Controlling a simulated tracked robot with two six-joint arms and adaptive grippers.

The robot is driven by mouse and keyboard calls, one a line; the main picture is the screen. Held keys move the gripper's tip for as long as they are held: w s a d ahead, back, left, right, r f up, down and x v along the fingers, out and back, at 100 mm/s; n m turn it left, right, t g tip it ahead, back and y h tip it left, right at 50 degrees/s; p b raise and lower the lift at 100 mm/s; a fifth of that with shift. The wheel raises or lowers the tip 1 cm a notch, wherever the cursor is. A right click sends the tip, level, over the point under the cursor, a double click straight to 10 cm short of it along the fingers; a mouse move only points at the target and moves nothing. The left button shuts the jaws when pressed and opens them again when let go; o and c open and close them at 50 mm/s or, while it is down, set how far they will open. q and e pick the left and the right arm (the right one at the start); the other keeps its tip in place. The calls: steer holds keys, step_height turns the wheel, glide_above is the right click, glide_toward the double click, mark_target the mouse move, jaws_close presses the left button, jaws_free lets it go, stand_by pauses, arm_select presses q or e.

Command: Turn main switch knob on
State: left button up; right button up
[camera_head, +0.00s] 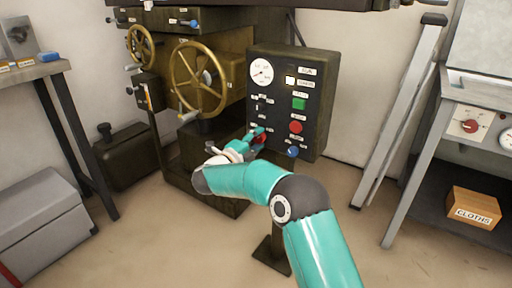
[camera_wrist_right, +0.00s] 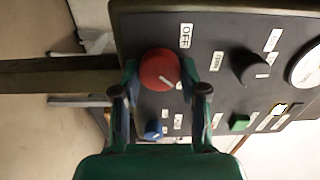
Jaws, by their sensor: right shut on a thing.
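The main switch knob (camera_wrist_right: 160,69) is a round red knob on the dark control panel (camera_head: 321,105). A white pointer mark on its face points toward the lower right in the wrist view, and an OFF label sits beside it. My right gripper (camera_wrist_right: 160,78) is shut on this knob, with one finger at each side. In the head view the right gripper (camera_head: 257,134) is at the panel's lower left corner and covers most of the knob (camera_head: 262,139). My left gripper is in neither view.
The panel also carries a gauge (camera_head: 261,72), a green button (camera_head: 299,104), a red button (camera_head: 296,127) and a blue knob (camera_head: 293,152). A black knob (camera_wrist_right: 250,69) is near the gripper. Brass handwheels (camera_head: 198,79) stand left of the panel. A grey leg (camera_head: 398,115) rises at right.

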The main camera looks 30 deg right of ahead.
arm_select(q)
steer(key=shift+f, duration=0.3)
arm_select(e)
steer(key=shift+s+d+f+m, duration=0.15)
steer(key=shift+s+f+m, duration=0.05)
steer(key=shift+f+m, duration=0.1)
steer(key=o, duration=1.1)
steer(key=shift+r, duration=0.1)
steer(key=shift+r, duration=0.1)
steer(key=shift+a, duration=0.4)
steer(key=v, duration=1.1)
steer(key=shift+a, duration=0.15)
